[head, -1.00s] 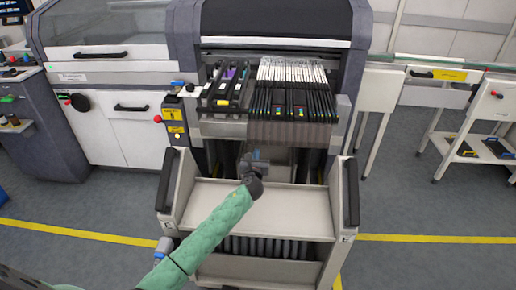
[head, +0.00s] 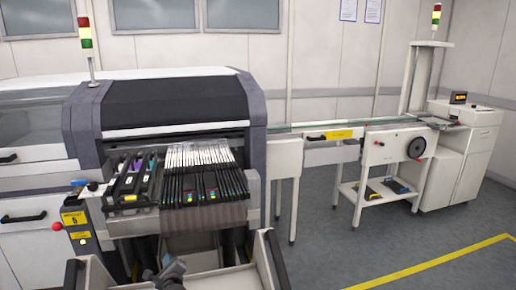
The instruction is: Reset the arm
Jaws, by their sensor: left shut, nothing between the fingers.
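My left gripper (head: 168,266) shows at the bottom edge of the head view, in front of the machine's feeder bank. It is shut and empty. The rest of my left arm is cut off by the frame. Below and around the gripper is the grey feeder trolley (head: 262,262), with its upright side handles; its lower part is out of frame. The gripper appears over the trolley's open top, apart from the feeders (head: 208,188). My right gripper is not in view.
The feeder machine (head: 175,105) stands behind the trolley. To the right a conveyor (head: 345,133) runs to a white cabinet (head: 458,165), with a small shelf cart (head: 382,193) below. Grey floor is free at the lower right, with a yellow line (head: 430,267).

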